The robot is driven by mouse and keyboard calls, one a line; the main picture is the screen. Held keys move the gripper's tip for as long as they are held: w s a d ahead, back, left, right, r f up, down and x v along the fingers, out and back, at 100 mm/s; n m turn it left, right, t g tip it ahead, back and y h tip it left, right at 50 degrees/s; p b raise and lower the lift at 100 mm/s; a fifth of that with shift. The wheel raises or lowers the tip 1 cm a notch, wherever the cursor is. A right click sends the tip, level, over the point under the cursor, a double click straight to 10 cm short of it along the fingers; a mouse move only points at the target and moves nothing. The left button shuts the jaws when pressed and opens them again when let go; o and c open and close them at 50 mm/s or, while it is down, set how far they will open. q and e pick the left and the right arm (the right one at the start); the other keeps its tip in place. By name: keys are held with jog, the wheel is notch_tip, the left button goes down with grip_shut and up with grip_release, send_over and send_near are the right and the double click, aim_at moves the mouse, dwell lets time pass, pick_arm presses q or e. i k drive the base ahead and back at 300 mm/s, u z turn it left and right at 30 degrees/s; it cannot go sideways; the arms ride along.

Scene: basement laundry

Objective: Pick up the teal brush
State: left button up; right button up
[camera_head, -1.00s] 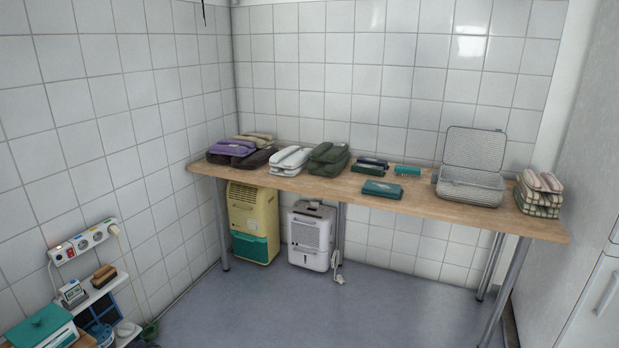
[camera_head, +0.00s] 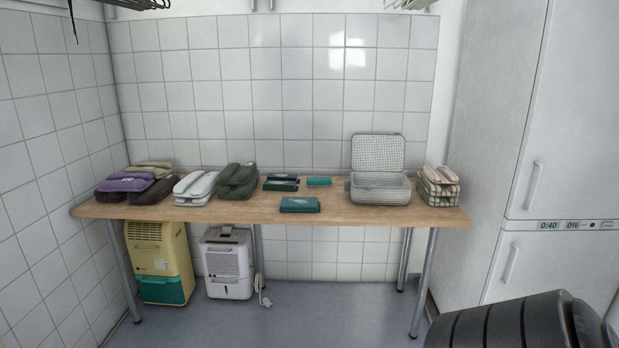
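A small bright teal item (camera_head: 319,181), which looks like the teal brush, lies toward the back of the wooden table (camera_head: 250,212), left of the open mesh case. It is too small to make out bristles. A flat darker teal case (camera_head: 300,204) lies in front of it, near the table's front edge. Neither of my grippers is in view.
Dark blue and green cases (camera_head: 281,184) lie just left of the teal item. Green (camera_head: 237,181), white (camera_head: 195,188) and purple (camera_head: 126,183) cases stand further left. The open mesh case (camera_head: 380,192) and checked pouches (camera_head: 438,188) are right. The floor in front is clear.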

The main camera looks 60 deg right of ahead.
aim_at(319, 181)
jog(key=z, duration=0.5)
jog(key=i, duration=1.6)
jog(key=z, duration=0.95)
